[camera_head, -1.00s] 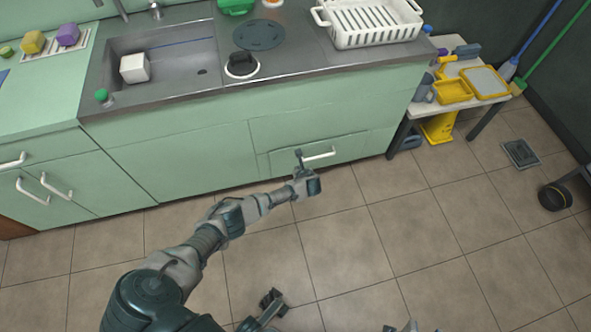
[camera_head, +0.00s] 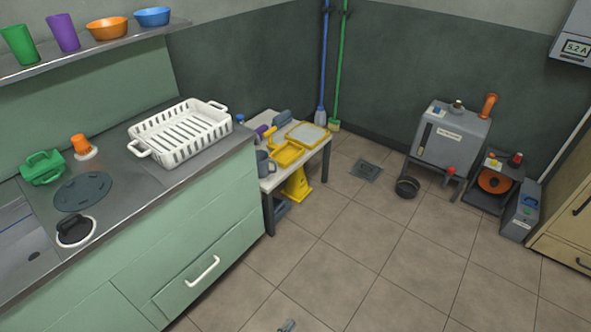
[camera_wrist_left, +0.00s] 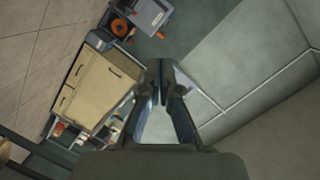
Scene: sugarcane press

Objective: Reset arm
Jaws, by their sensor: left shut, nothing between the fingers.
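My left gripper (camera_head: 287,325) shows only as a small grey tip at the bottom edge of the head view. In the left wrist view its two fingers (camera_wrist_left: 160,87) meet and are shut with nothing between them. It is apart from the counter and the drawer handle (camera_head: 202,271). The rest of my left arm is out of the head view. My right gripper is not in view.
The green counter (camera_head: 150,262) with a white rack (camera_head: 180,132) stands left. A small table (camera_head: 322,152) holds yellow trays. A grey press machine (camera_head: 450,140) and wooden cabinet (camera_head: 568,215) stand right; the cabinet shows in the wrist view (camera_wrist_left: 98,88).

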